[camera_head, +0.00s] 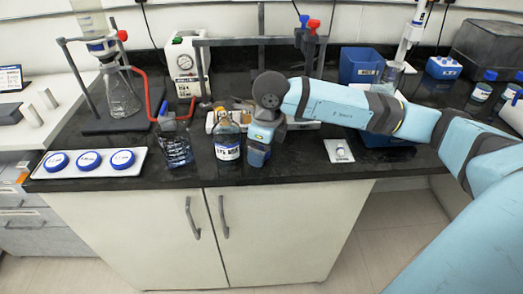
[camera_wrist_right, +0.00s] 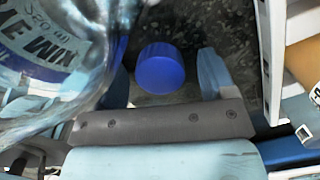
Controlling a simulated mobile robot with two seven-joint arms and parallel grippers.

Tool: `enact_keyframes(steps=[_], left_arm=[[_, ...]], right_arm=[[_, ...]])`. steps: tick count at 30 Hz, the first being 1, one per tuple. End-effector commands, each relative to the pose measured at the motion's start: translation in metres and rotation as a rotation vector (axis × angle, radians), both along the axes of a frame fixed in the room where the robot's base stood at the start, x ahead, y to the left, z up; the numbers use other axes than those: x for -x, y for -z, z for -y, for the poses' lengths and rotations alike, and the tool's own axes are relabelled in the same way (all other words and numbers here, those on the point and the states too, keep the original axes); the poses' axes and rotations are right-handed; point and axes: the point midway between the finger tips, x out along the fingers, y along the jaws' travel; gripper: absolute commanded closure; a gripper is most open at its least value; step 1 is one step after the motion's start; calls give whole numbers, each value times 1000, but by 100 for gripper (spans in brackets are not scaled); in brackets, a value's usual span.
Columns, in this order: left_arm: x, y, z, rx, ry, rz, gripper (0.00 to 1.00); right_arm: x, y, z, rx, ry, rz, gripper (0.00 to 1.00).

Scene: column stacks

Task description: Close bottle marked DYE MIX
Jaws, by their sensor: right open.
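The bottle marked DYE MIX (camera_head: 228,150) stands upright near the front edge of the dark bench; its label and glass fill the left of the wrist view (camera_wrist_right: 45,50). Its top is too small to read clearly. My right gripper (camera_head: 258,155) points down just right of the bottle. In the right wrist view, the gripper's two fingers (camera_wrist_right: 167,75) are open, with a blue cap (camera_wrist_right: 160,68) between them and gaps on both sides. The cap is hidden behind my gripper in the head view. My left gripper is not in view.
A glass beaker (camera_head: 175,148) stands left of the bottle. A white tray (camera_head: 70,180) with blue lids lies further left. A small white plate (camera_head: 338,158) is at the right. A stand with a flask (camera_head: 120,98) and a pump (camera_head: 187,62) are behind.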

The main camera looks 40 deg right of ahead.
Motion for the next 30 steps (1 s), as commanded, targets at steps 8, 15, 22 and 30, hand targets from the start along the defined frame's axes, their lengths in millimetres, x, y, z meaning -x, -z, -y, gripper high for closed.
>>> enact_keyframes(steps=[8, 15, 22, 30], left_arm=[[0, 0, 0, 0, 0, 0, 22], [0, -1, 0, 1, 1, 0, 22], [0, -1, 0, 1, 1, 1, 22], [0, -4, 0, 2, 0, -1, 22]], right_arm=[[0, -1, 0, 0, 0, 0, 44], [0, -1, 0, 1, 0, 1, 76], [0, -3, 0, 0, 0, 1, 76], [0, -32, 0, -1, -2, 5, 76]])
